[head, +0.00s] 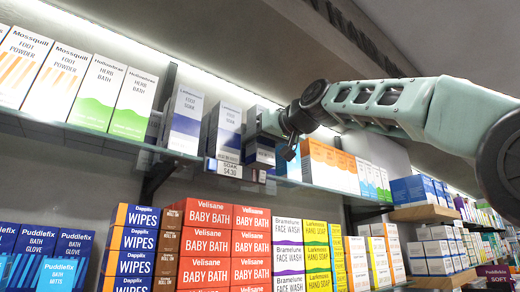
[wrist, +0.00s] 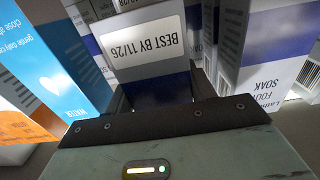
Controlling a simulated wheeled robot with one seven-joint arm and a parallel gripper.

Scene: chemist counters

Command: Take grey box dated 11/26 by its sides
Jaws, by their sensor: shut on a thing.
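The grey box dated 11/26 shows in the wrist view (wrist: 130,62), its pale end carrying a "BEST BY 11/26" label above a dark blue band. In the head view it is the foot soak box (head: 258,152) on the upper shelf, partly hidden by my gripper (head: 275,128). In the wrist view my gripper (wrist: 160,98) has dark fingers on both sides of the box, and it is shut on it. The lower part of the box is hidden behind the gripper's body. I cannot tell whether the box touches the shelf.
Similar foot soak boxes (head: 183,120) (head: 225,132) stand to its left, one close by in the wrist view (wrist: 262,65). Orange-and-white boxes (head: 325,165) stand to its right. A price tag (head: 229,170) hangs on the shelf edge.

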